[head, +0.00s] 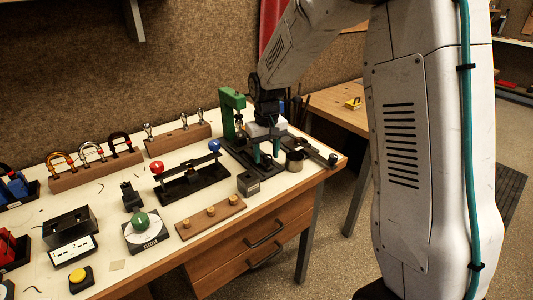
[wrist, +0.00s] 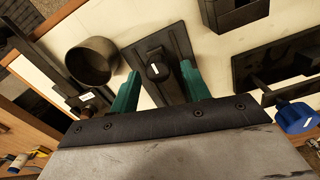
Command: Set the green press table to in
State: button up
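The green press (head: 233,115) stands at the back right of the bench, on a dark base with a dark table in front. In the wrist view a black plate (wrist: 178,38), which looks like the press table, carries a dark raised bar ending in a black knob with a white mark (wrist: 158,71). My gripper (head: 266,153) is over the front of the press. Its two teal fingers (wrist: 160,88) are apart, one on each side of the knob, with visible gaps. The green column is outside the wrist view, and the arm partly covers the table in the head view.
A dark cup (head: 295,160) stands close right of my gripper. A black stand (head: 194,184) with red and blue balls is to the left. A long dark tool (head: 318,152) lies near the bench's right edge.

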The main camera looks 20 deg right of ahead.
notch_tip(320, 180, up, 8)
jog(key=shift+f, duration=0.1)
dwell(0.4)
dwell(0.4)
jog(key=s+r, duration=0.3)
jog(key=s, duration=1.4)
jog(key=s+a+r+t, duration=0.1)
jog(key=s+r, duration=0.3)
jog(key=s, duration=1.3)
jog(key=shift+a, duration=0.3)
